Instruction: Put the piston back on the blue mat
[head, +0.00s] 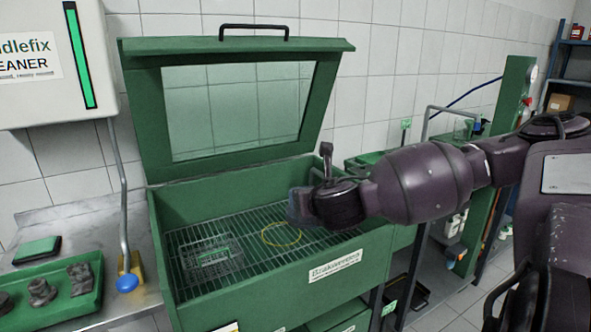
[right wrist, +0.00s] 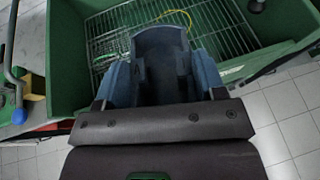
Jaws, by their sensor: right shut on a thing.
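My right gripper (head: 325,195) is held above the front right part of the open green washer basin. It is shut on a dark grey piece (right wrist: 160,65), which appears to be the piston, between its two blue fingers in the right wrist view. The piece is clear of the basin's grate. A thin dark upright part sticks up by the gripper in the head view; I cannot tell whether it belongs to the held piece. No blue mat shows in either view. My left gripper is out of view.
The washer (head: 330,270) has its lid (head: 145,110) raised. A wire basket (head: 205,262) and a yellow ring (head: 268,243) lie on its grate. A blue-knobbed lever (head: 127,283) and a green tray (head: 92,305) of dirty parts are on the left counter.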

